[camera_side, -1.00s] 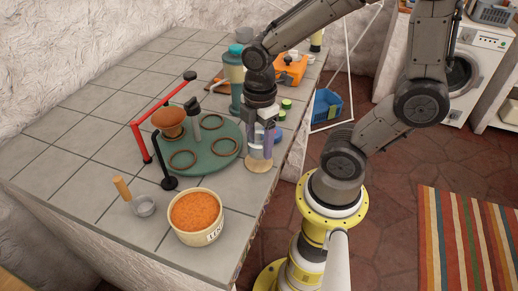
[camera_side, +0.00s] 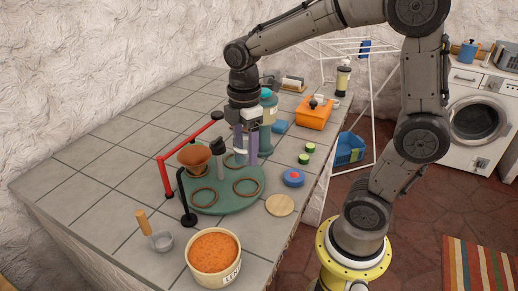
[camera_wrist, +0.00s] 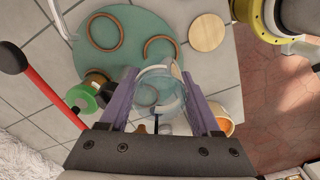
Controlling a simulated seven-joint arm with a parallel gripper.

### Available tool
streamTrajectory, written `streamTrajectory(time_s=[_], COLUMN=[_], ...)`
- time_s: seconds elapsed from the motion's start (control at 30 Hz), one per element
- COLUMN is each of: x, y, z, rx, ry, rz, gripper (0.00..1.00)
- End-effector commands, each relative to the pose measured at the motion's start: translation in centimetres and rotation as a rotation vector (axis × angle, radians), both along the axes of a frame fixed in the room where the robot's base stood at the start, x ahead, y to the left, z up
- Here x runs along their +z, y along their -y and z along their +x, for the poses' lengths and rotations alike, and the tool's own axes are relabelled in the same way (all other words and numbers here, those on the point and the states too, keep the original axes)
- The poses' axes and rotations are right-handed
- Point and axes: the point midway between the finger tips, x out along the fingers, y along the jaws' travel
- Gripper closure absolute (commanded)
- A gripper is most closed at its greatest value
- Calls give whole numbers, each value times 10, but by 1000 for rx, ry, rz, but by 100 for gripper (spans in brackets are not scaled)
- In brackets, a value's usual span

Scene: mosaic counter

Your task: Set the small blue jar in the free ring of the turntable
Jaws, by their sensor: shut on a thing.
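In the side view the fingers mostly hide the jar. A brown cup (camera_side: 193,157) stands at the turntable's left. Whether the jar touches the turntable cannot be told.
A red rail (camera_side: 165,175) and a black post (camera_side: 187,205) stand left of the turntable. A grey-black upright (camera_side: 218,152) rises near its middle. A teal-lidded canister (camera_side: 268,120) stands just behind my gripper. A wooden disc (camera_side: 280,205) and blue-red puck (camera_side: 293,178) lie right.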

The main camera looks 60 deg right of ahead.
Motion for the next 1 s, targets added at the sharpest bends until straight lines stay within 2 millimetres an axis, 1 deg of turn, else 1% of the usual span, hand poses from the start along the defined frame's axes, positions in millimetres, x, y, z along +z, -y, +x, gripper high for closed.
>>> streamTrajectory(time_s=[0.17,0.7,1.0], x=[-12,-58,-70], y=[0,0,0], z=[0,-1,-1], rx=[1,0,0], ry=[-2,-2,-1], rz=[0,0,0], gripper=[97,97,97])
